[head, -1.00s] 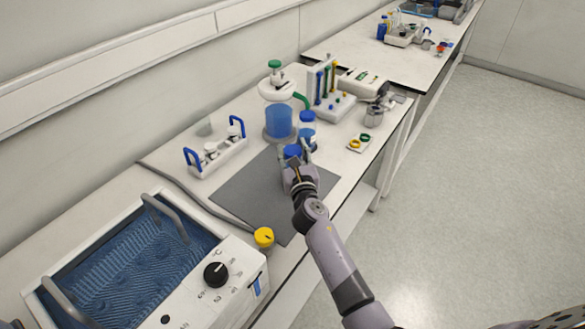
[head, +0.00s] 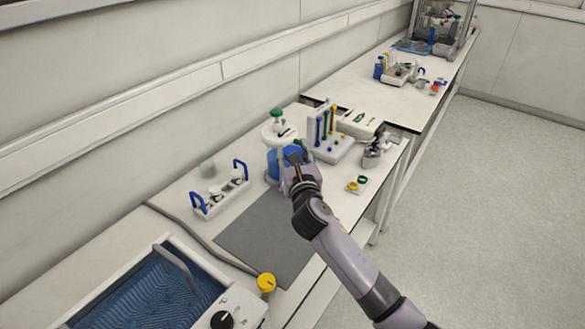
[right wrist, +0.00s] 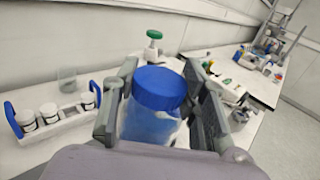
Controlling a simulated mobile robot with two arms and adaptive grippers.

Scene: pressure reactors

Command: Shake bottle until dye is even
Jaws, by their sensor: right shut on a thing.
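My right gripper (head: 296,158) is raised over the back end of the grey mat (head: 262,243). In the right wrist view it (right wrist: 160,110) is shut on a bottle with a blue cap (right wrist: 160,88), one finger on each side. The bottle's body (right wrist: 150,124) looks pale and translucent. I cannot tell how even the dye in it is. In the head view the gripper hides most of the bottle. My left gripper is not in view.
A green-topped vessel (head: 278,114) stands behind the gripper. A rack with coloured sticks (head: 328,150) is to its right, a blue-handled holder (head: 218,196) to its left. A yellow-capped item (head: 266,283) and blue bath (head: 150,296) are nearer. The mat is bare.

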